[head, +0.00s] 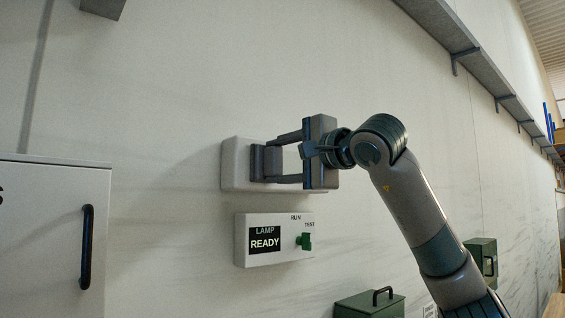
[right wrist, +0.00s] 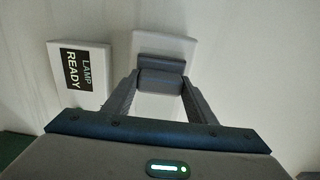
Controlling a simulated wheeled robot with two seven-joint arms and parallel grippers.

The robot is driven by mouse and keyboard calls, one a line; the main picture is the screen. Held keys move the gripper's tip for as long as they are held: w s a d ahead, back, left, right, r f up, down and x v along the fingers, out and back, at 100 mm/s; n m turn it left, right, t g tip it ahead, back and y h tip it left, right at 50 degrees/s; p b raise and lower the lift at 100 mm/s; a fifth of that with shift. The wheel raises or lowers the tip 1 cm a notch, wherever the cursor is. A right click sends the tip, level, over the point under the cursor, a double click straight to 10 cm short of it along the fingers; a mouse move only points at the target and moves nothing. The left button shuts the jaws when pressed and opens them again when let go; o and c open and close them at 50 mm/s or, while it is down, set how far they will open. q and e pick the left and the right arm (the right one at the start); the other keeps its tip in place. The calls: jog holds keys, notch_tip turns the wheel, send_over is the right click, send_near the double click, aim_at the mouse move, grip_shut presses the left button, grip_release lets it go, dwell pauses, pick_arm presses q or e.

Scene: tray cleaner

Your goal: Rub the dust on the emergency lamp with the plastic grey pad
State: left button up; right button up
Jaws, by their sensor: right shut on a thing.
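The emergency lamp (head: 232,165) is a white rounded box fixed to the wall, above a lamp panel. It also shows in the right wrist view (right wrist: 184,47). My right gripper (head: 270,162) is in front of the lamp, shut on the grey pad (head: 259,163). In the right wrist view the pad (right wrist: 161,77) sits between the two fingers and overlaps the lamp's face. It looks to be at or very near the lamp; I cannot tell whether it touches. I can make out no dust; the pad and gripper hide part of the lamp. My left gripper is not in view.
The panel (head: 272,255) below reads "LAMP READY" and has a green switch (head: 304,241) near TEST. A white cabinet (head: 45,240) with a black handle stands left. Green boxes (head: 369,304) are at lower right. A grey ledge (head: 445,35) runs along the upper right wall.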

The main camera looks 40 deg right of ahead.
jog(key=shift+s+a, duration=0.1)
jog(key=shift+a, duration=1.35)
jog(key=shift+s+d+b, duration=0.1)
jog(key=shift+s+b, duration=0.3)
jog(key=shift+s, duration=0.4)
jog(key=shift+s+d+b, duration=0.2)
jog(key=shift+s+b, duration=0.15)
jog(key=shift+s, duration=1.8)
jog(key=s, duration=0.3)
jog(key=shift+d, duration=0.1)
jog(key=shift+w, duration=0.15)
